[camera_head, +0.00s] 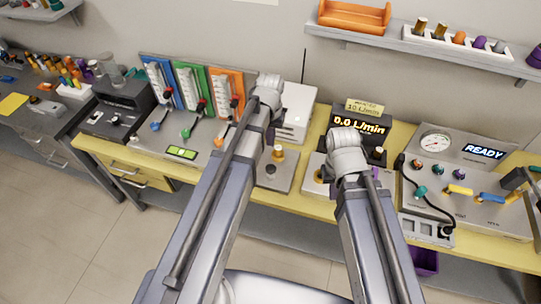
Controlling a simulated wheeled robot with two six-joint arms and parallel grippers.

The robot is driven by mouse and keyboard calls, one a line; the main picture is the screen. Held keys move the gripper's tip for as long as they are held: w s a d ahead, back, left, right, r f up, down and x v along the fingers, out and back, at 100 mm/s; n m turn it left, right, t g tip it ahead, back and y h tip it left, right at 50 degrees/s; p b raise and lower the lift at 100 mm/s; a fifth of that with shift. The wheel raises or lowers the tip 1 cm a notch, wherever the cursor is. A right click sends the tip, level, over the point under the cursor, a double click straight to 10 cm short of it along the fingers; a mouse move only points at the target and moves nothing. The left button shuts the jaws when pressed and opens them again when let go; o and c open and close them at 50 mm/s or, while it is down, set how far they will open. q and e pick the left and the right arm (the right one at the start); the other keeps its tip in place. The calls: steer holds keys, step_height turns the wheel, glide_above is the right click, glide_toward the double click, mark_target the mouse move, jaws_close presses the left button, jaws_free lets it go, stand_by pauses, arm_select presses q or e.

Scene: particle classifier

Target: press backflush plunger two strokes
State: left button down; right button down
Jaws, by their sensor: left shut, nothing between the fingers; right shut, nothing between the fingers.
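A gold-topped knob (278,153) stands upright on a grey base plate (284,184) at the middle of the bench, just right of my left arm. It looks like a plunger, but I cannot read a label on it. A smaller gold knob (318,176) sits on a pale box beside my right arm. My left arm reaches up past the grey plate, and its far joint covers part of the bench behind. My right arm ends in front of the flow display. Both gripper fingertips are hidden behind the arms, so I cannot see contact with either knob.
A display (358,125) reads 0.0 L/min under a yellow 10 L/min tag. A console (465,185) on the right shows READY, with a gauge and coloured knobs. Blue, green and orange panels (194,90) with levers stand left. A white box (297,112) stands behind the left arm.

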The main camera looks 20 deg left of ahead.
mark_target(270, 169)
arm_select(q)
steer(key=shift+b, duration=0.3)
step_height(270, 169, down, 14)
steer(key=b, duration=1.3)
steer(key=shift+b, duration=0.4)
steer(key=shift+r, duration=0.1)
step_height(270, 169, down, 3)
steer(key=b, duration=0.3)
steer(key=shift+s+r, duration=0.1)
steer(key=shift+r+p, duration=0.8)
steer(key=shift+p, duration=0.2)
step_height(270, 169, up, 13)
steer(key=p, duration=1.2)
steer(key=shift+f, duration=0.2)
